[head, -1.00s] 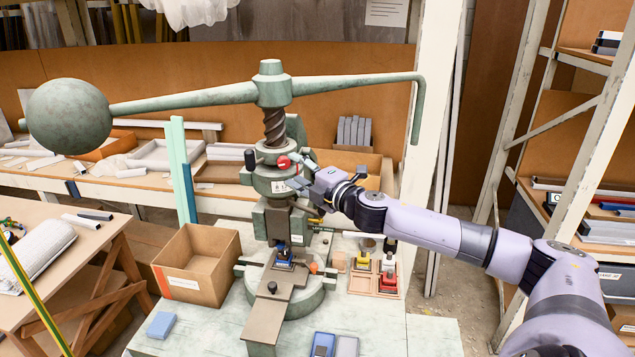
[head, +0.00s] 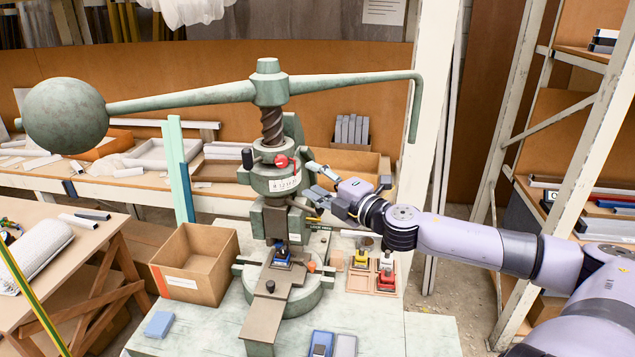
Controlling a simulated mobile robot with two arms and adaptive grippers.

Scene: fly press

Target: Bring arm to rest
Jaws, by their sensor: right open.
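The green fly press (head: 272,180) stands on a pale bench. Its long arm (head: 190,99) runs from a round ball weight (head: 66,116) at left to a bent-down handle (head: 415,110) at right. A red knob (head: 282,160) and a dial collar (head: 284,184) sit on the column below the screw. My right gripper (head: 320,178) is just right of that collar, open and empty, with its fingers pointing left toward the press; whether it touches is hard to tell. A blue piece (head: 283,256) sits on the press bed. My left gripper does not show.
An open cardboard box (head: 196,264) stands left of the press. A wooden tray (head: 372,280) with small coloured blocks lies right of it. Blue and grey cases (head: 333,344) and a blue block (head: 159,324) lie at the front. A metal shelf rack (head: 565,170) rises at right.

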